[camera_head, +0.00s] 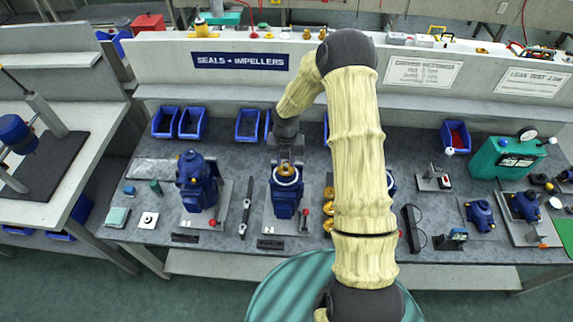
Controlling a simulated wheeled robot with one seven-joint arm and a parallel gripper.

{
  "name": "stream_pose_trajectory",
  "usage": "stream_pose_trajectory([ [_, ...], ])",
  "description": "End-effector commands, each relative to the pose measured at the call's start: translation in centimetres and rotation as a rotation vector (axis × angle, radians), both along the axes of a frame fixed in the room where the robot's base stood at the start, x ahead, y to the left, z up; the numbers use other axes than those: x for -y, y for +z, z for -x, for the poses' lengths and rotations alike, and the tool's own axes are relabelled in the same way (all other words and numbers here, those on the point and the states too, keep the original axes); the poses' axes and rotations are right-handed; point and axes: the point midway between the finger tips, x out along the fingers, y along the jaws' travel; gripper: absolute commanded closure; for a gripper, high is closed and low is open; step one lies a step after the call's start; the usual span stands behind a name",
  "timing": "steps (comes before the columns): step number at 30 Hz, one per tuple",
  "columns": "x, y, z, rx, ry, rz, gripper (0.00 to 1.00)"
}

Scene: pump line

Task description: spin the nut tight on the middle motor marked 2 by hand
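The middle blue motor (284,198) stands upright on a light base plate on the grey bench. A brass-coloured ring or nut (287,170) shows on its top. My gripper (288,160) is directly above the motor's top, pointing down, close to the nut. The fingertips are too small to tell whether they touch the nut or are open or shut. The number on the motor cannot be read. Another blue motor (197,183) stands to the left. A third motor to the right (391,184) is mostly hidden behind my arm.
Brass parts (328,210) lie right of the middle motor, partly behind my arm. A dark bar-shaped tool (246,210) lies to its left. Blue bins (247,125) line the bench's back. A teal device (506,158) and smaller blue pumps (481,214) stand at right.

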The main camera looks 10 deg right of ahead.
Motion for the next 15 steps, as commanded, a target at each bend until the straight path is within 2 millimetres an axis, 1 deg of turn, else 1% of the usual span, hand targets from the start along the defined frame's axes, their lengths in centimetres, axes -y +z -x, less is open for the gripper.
stream_pose_trajectory([
  [2, -0.01, -0.01, 0.00, 0.000, 0.000, 0.000, 0.74],
  [3, -0.01, -0.01, 0.00, 0.000, 0.000, 0.000, 0.76],
  [5, -0.01, -0.01, 0.00, 0.000, 0.000, 0.000, 0.87],
  [6, -0.01, -0.01, 0.00, 0.000, 0.000, 0.000, 0.95],
  [7, -0.01, 0.00, 0.00, 0.000, 0.000, 0.000, 1.00],
  [15, -0.02, 0.00, -0.01, 0.000, 0.001, 0.000, 1.00],
])
